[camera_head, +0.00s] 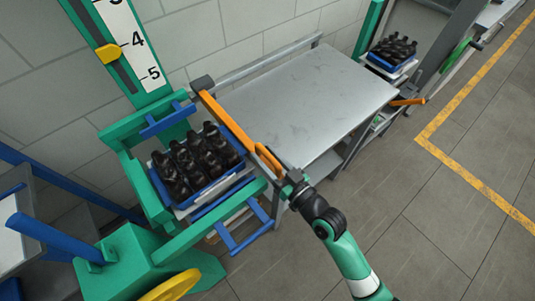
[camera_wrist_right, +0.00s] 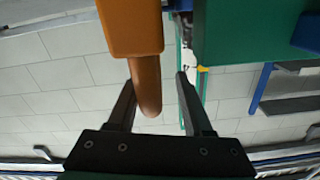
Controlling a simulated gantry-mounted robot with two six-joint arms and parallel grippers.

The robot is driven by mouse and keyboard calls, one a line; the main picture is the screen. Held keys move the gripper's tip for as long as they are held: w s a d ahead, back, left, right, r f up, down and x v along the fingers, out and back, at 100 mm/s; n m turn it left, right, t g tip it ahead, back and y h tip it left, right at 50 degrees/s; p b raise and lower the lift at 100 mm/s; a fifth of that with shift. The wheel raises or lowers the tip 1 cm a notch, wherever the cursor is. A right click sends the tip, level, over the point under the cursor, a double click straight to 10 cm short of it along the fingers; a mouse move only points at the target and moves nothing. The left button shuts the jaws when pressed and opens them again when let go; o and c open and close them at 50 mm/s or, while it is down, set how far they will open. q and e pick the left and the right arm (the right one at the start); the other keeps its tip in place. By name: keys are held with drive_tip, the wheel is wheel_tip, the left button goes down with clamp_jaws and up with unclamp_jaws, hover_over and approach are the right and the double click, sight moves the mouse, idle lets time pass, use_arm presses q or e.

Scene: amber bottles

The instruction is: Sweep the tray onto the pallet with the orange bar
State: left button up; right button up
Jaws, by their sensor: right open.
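The blue tray (camera_head: 160,190) holds several dark bottles (camera_head: 195,160) and sits inside the green frame at the left, on a pale stack. The orange bar (camera_head: 222,116) runs along the tray's table side, with an orange handle (camera_head: 268,160) at its near end. My right gripper (camera_head: 283,178) is at that handle. In the right wrist view the orange handle (camera_wrist_right: 148,88) reaches down between the open fingers of my right gripper (camera_wrist_right: 157,80). Whether a finger touches it I cannot tell. I cannot make out the pallet clearly. My left gripper is not in view.
A bare steel table (camera_head: 310,90) stands right of the bar. A green frame (camera_head: 205,228) with blue parts surrounds the tray. A second tray of bottles (camera_head: 392,50) stands at the back right. The grey floor at the lower right is clear, with a yellow line (camera_head: 475,182).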

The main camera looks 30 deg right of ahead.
drive_tip(key=shift+d, duration=0.15)
drive_tip(key=s+d+b, duration=0.1)
drive_tip(key=s, duration=1)
drive_tip(key=shift+s+d, duration=0.15)
drive_tip(key=shift+s, duration=0.1)
